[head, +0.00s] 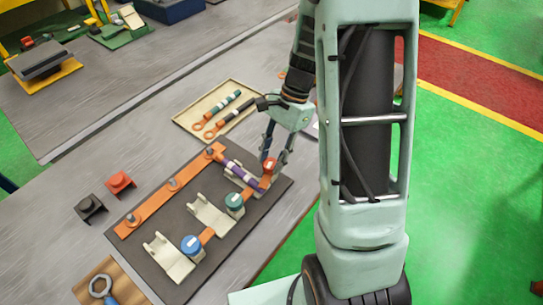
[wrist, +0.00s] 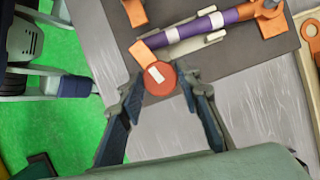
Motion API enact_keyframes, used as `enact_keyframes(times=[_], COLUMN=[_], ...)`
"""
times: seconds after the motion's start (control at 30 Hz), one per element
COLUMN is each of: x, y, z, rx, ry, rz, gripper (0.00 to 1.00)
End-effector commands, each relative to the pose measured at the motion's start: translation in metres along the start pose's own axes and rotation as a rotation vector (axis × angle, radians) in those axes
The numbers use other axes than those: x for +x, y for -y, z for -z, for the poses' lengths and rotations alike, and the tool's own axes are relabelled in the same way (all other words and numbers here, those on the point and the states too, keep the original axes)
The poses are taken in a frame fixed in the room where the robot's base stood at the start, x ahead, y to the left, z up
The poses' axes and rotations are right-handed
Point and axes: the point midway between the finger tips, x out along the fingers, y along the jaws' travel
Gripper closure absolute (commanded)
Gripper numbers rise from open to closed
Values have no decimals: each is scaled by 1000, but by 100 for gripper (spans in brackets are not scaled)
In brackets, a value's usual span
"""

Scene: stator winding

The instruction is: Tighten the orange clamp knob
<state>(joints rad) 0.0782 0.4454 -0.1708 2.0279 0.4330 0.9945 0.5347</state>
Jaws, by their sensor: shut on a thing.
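The orange clamp knob (head: 269,164) is a round cap with a white mark, at the right end of the dark fixture plate (head: 150,245). In the wrist view the knob (wrist: 160,77) sits between my fingertips. My gripper (head: 273,156) comes down from above and is shut on the knob, a finger on either side. A purple lead with white bands (head: 240,172) lies in a pale cradle beside the knob; it also shows in the wrist view (wrist: 190,29). Its lower end is partly hidden by my gripper in the head view.
Green (head: 234,201) and blue (head: 190,244) knobs stand along the same plate, beside empty pale cradles. An orange bar (head: 155,202) runs opposite. A tray (head: 186,119) holds other leads. Red (head: 120,182) and black (head: 90,206) blocks and a wrench (head: 100,287) lie at left.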

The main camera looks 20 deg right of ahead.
Motion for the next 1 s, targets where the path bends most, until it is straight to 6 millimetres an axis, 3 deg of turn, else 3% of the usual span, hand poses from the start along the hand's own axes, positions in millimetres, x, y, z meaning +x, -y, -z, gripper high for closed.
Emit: enact_keyframes(times=[0.33,0.9,0.93,1.0], x=[-3,-2,-2,-2], y=[1,1,1,0], z=[0,-1,-1,-1], rx=[136,161,160,160], ry=[-1,0,0,0], rz=[62,72,71,71], gripper=[93,93,66,58])
